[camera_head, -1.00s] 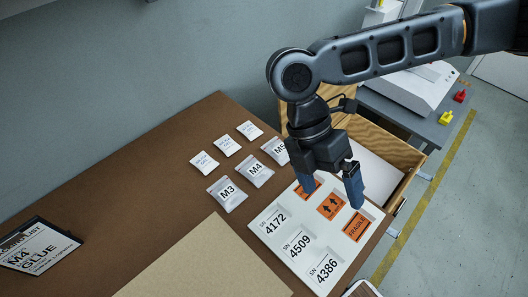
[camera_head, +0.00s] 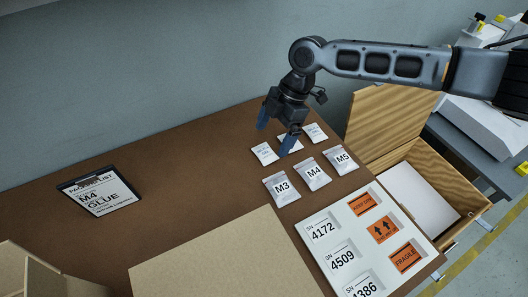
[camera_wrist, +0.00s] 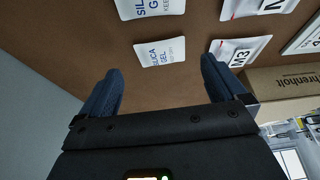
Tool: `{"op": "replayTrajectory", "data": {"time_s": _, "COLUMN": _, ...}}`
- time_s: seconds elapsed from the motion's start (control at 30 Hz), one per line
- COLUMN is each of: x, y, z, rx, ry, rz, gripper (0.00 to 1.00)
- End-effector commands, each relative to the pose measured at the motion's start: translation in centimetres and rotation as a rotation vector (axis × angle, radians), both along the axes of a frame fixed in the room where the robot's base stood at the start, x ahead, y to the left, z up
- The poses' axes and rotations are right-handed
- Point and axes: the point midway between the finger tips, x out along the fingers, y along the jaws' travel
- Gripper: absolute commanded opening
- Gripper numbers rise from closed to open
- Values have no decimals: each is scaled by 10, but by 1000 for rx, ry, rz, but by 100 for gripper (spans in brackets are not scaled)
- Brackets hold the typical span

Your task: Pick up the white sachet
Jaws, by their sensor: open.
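Three small white silica gel sachets lie in a row at the back of the brown table: the left sachet (camera_head: 264,153), the middle sachet (camera_head: 292,137), partly hidden by a finger, and the right sachet (camera_head: 316,133). My gripper (camera_head: 275,132) is open and empty above the left end of this row, pointing down. In the wrist view, one silica gel sachet (camera_wrist: 160,52) lies ahead between the spread fingers (camera_wrist: 160,78). A second silica gel sachet (camera_wrist: 150,8) is cut by the top edge. No finger visibly holds a sachet.
In front are grey-white bags marked M3 (camera_head: 281,188), M4 (camera_head: 312,174) and M5 (camera_head: 341,159). A white label board (camera_head: 345,236) lies at the right. An open wooden box (camera_head: 440,175) stands beyond it. A packing list clipboard (camera_head: 99,191) and a cardboard box (camera_head: 215,255) are at the left and front.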

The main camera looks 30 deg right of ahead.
Motion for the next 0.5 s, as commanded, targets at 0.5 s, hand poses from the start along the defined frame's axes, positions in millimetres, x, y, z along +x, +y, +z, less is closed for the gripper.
{"op": "replayTrajectory", "data": {"time_s": 0.5, "x": -2, "y": 16, "z": -39, "rx": -1, "ry": 2, "rz": 0, "gripper": 98}}
